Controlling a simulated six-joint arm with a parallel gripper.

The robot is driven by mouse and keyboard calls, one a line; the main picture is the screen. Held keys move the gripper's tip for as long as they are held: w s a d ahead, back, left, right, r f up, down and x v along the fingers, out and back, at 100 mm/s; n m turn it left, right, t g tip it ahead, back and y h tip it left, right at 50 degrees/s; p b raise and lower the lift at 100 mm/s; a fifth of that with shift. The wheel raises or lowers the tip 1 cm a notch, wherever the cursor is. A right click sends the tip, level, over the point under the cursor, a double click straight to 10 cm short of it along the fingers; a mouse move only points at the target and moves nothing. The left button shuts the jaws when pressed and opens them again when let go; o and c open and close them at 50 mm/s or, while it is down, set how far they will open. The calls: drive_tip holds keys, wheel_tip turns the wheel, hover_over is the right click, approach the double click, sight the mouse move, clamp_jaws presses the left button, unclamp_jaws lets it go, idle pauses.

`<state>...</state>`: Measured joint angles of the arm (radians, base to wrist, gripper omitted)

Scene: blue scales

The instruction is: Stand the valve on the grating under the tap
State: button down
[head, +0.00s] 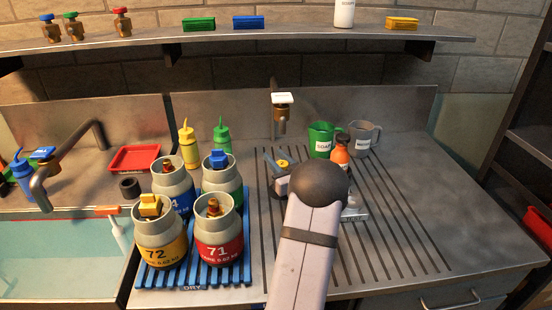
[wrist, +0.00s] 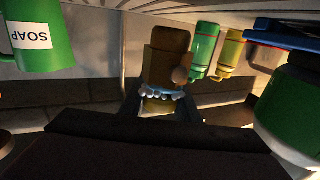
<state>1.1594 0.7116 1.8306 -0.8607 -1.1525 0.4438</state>
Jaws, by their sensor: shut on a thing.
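My gripper (head: 283,170) is shut on the valve (wrist: 168,58), which has a brown-brass body, a round side stub and a pale scalloped ring. In the inverted wrist view the body points up the picture, so the valve seems upright. Its yellow top (head: 283,163) shows between the fingers in the head view; my arm hides the rest. The wall tap (head: 281,116), brass with a white top, is behind my gripper. Below it is the grooved steel drainboard (head: 420,220); I cannot make out a separate grating. I cannot tell whether the valve touches the surface.
Several gas cylinders (head: 219,240) stand on a blue slatted rack (head: 190,277) at left. The right drainboard is clear.

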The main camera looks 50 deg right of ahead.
drive_tip(key=shift+s+a+f+b, duration=0.1)
drive_tip(key=shift+a+f+b, duration=0.05)
drive_tip(key=shift+f+b, duration=0.45)
drive_tip(key=c, duration=1.4)
unclamp_jaws()
drive_tip(key=shift+f, duration=0.3)
drive_tip(key=shift+o, duration=0.2)
drive_tip(key=shift+r+p, duration=0.45)
drive_tip(key=shift+p, duration=0.05)
drive_tip(key=shift+s, duration=0.15)
drive_tip(key=b+v, duration=0.1)
drive_tip(key=v, duration=1)
drive_tip(key=shift+s+r+b, duration=0.25)
drive_tip(key=shift+r+b, duration=0.05)
drive_tip(key=shift+r, duration=0.15)
